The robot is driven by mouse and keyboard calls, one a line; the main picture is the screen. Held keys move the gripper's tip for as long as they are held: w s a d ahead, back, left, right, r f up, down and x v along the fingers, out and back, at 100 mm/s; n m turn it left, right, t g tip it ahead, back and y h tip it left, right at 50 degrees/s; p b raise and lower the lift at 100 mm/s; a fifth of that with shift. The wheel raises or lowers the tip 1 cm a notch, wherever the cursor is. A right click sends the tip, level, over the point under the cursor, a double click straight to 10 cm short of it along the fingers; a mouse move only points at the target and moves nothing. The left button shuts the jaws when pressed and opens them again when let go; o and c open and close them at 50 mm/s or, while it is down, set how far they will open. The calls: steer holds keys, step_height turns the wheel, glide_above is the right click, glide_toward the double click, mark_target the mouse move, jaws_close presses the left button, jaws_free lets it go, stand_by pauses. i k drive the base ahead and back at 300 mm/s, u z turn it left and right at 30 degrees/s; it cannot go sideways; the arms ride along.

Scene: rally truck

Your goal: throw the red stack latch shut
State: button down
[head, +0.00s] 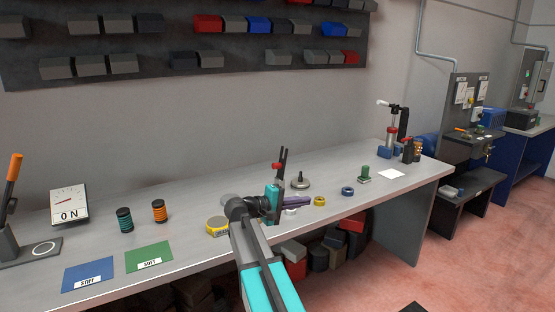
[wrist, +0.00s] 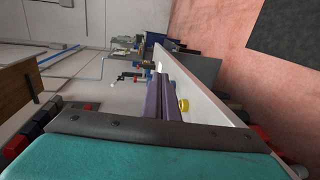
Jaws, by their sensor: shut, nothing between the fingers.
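A small red part (head: 407,141) tops a dark block at the right end of the bench; it may be the red stack latch, but it is too small to tell its position. Beside it stands a dark upright fixture (head: 403,120) with a red and silver cylinder (head: 391,136).
A white card (head: 391,174) lies before the fixture. Open red floor (head: 370,275) is at right.

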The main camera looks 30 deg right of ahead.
mark_target(280, 165)
steer(key=i, duration=1.3)
steer(key=u, duration=0.05)
